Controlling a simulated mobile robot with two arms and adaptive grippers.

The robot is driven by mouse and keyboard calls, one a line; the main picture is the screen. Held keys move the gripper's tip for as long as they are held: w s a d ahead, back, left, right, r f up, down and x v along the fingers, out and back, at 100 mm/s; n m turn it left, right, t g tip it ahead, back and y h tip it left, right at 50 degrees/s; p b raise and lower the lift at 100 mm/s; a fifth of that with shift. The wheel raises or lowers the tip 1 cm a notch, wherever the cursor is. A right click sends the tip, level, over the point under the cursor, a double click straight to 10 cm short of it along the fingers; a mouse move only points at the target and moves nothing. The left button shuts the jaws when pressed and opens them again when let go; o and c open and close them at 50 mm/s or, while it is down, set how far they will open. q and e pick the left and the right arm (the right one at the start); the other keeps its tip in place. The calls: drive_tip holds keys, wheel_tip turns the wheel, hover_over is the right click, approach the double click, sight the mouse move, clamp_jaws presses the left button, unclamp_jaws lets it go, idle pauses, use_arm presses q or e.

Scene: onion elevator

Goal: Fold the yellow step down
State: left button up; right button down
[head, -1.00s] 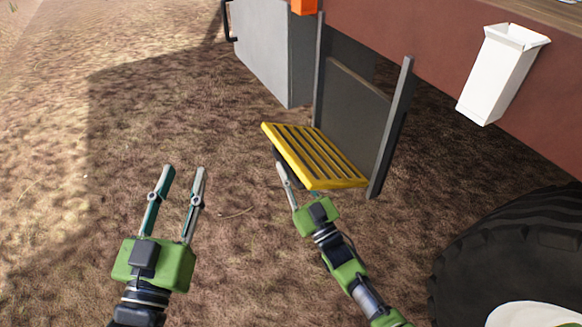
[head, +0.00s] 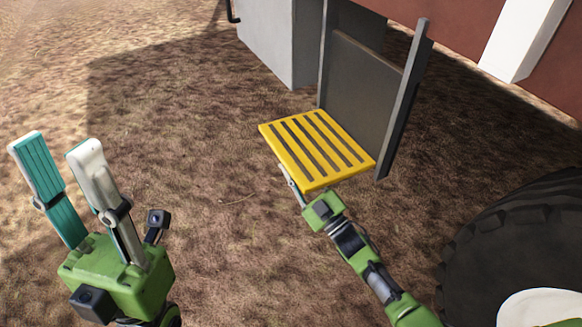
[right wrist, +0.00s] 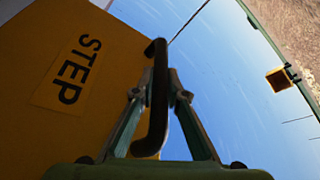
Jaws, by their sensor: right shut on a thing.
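The yellow step (head: 316,150) is a slotted plate jutting out from a dark upright panel between two posts. Its slotted top faces up and looks roughly level. In the right wrist view, its yellow face with the word STEP (right wrist: 78,72) fills the left side. A dark bar handle (right wrist: 156,105) on that face sits between the fingers of my right gripper (right wrist: 158,95), which is shut on it. In the head view, the right gripper (head: 290,184) is at the step's outer edge, fingertips partly hidden beneath. My left gripper (head: 57,148) is open and empty, at the left.
The dark panel (head: 362,90) and its right post (head: 406,95) stand behind the step. A grey box (head: 280,40) is behind left. A large black tyre (head: 520,240) is at lower right, and a white chute (head: 522,38) at upper right. Bare ground lies open left of the step.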

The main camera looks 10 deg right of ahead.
drive_tip(key=shift+w+f, duration=0.1)
idle(0.5)
drive_tip(key=c, duration=2.3)
unclamp_jaws()
drive_tip(key=v, duration=1.2)
drive_tip(key=shift+f, duration=0.1)
